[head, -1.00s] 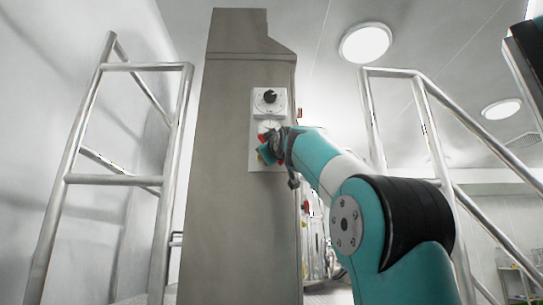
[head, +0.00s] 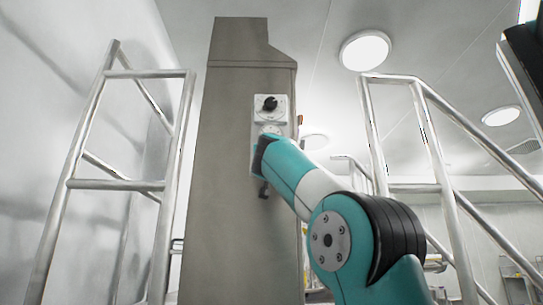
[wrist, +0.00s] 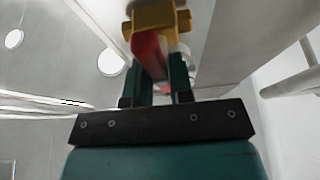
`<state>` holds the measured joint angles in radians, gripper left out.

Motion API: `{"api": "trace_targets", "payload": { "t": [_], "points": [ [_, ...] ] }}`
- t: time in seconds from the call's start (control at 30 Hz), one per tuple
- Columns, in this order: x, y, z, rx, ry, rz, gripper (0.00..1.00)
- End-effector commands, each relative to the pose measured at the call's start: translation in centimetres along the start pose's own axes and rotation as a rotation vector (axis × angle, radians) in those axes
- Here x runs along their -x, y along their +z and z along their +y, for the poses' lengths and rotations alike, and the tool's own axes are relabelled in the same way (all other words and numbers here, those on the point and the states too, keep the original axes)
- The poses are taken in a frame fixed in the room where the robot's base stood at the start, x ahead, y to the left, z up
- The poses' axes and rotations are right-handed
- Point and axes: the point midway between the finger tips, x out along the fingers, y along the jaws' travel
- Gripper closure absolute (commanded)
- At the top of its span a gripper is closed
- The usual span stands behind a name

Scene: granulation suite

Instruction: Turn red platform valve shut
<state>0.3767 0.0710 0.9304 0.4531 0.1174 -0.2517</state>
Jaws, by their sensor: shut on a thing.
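The red valve handle (wrist: 150,55) shows in the wrist view as a red lever running from a yellow valve body (wrist: 158,18) down between my fingers. My gripper (wrist: 156,72) is shut on this red lever, with one dark finger on each side. There my own arm hides the red handle and the fingertips. I cannot tell the valve's exact angle.
The grey column (head: 232,190) stands straight ahead. Metal railings rise to its left (head: 115,185) and right (head: 405,80). Open air lies between the column and the right railing.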

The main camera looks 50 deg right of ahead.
Motion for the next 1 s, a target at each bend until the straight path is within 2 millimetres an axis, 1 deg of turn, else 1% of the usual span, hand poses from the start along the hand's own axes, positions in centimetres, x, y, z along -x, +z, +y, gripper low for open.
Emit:
{"api": "trace_targets", "payload": {
  "t": [0.43, 0.47, 0.5, 0.57, 0.87, 0.97, 1.0],
  "points": [
    [0.0, 0.1, 0.0, -0.009, 0.005, -0.002, 1.00],
    [0.0, 0.1, 0.0, -0.009, 0.005, -0.002, 0.77],
    [0.0, 0.1, 0.0, -0.009, 0.005, -0.002, 0.68],
    [0.0, 0.1, 0.0, -0.009, 0.005, -0.002, 0.55],
    [0.1, 0.1, 0.0, -0.009, 0.003, 0.000, 0.55],
    [1.0, 0.2, -0.1, -0.009, 0.001, 0.001, 0.55],
    [1.6, 0.2, -0.1, -0.010, 0.002, 0.002, 0.55]
  ]
}}
